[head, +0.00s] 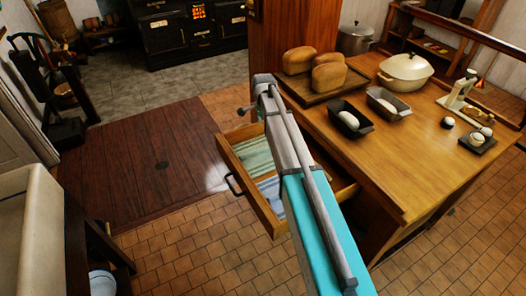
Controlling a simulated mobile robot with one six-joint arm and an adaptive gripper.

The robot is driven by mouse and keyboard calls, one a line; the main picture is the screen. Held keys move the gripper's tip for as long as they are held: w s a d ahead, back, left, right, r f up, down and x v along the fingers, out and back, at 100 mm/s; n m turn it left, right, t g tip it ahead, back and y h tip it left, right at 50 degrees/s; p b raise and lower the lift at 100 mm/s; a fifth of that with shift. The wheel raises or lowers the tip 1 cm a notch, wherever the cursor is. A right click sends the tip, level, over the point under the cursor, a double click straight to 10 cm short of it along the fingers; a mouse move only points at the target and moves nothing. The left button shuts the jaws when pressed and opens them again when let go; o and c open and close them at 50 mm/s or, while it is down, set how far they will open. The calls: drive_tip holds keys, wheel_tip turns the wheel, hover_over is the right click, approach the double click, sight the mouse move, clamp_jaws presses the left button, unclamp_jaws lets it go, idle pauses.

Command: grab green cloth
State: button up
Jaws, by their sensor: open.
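The green cloth (256,155) lies flat in the far part of an open wooden drawer (226,157). It is pale green with stripes, and my arm hides part of its right side. A blue striped cloth (270,190) lies nearer in the same drawer. My arm reaches up across the picture, over the right part of the drawer. My gripper cannot be made out; the arm's far end is above and beyond the green cloth. I cannot tell the gripper's distance from the cloth.
The drawer sticks out from a wooden counter (414,151). On the counter are a bread board (322,92) with loaves, two loaf tins (350,127), a cream pot (405,72) and a scale (460,92). A sink (36,235) stands at left. Floor between is clear.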

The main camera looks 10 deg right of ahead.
sight(263, 147)
drive_tip(key=shift+f, duration=0.1)
wheel_tip(263, 147, down, 8)
drive_tip(key=b, duration=0.8)
drive_tip(key=shift+f+b, duration=0.25)
drive_tip(key=shift+b, duration=0.05)
idle(0.3)
drive_tip(key=shift+f, duration=0.1)
drive_tip(key=shift+w+f+b, duration=0.1)
drive_tip(key=shift+f+b, duration=2.4)
drive_tip(key=shift+b, duration=0.1)
clamp_jaws()
